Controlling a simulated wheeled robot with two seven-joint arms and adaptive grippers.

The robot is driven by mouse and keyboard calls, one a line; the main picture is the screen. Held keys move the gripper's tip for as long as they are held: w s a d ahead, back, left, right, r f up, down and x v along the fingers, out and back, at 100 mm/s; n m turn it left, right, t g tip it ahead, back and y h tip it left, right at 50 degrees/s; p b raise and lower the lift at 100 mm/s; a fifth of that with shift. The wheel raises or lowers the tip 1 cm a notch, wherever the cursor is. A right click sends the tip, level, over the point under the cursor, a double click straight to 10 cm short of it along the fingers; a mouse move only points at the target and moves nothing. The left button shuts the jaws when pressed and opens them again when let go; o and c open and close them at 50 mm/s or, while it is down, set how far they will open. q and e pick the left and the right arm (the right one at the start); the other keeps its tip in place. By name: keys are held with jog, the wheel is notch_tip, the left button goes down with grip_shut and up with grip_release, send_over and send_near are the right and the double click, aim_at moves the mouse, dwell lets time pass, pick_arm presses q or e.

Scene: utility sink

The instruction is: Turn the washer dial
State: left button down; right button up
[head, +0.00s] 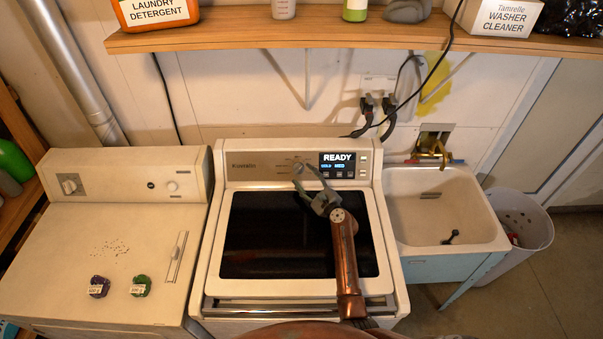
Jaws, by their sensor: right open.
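The washer (212,262) stands in the middle, with a dark glass lid and a control panel at the back. Its lit display (340,163) reads "READY" with smaller words below. The washer dial (298,168) is a small grey knob left of the display, partly hidden by my right gripper. My right gripper (305,178) is open, with its fingers reaching up-left to the dial. I cannot tell whether the fingertips touch the dial. My left gripper is not in view.
A second machine (110,220) with knobs stands at left; two small round labelled items and a metal strip lie on it. A sink (440,210) and a white bin (530,225) are at right. A wooden shelf (330,36) with bottles and boxes runs above.

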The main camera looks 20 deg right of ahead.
aim_at(298, 169)
jog(key=shift+x, duration=0.95)
jog(key=shift+w, duration=0.25)
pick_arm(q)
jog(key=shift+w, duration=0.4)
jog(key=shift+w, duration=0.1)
pick_arm(e)
jog(key=shift+c, duration=0.5)
jog(key=c, duration=1.1)
jog(key=shift+o, duration=0.2)
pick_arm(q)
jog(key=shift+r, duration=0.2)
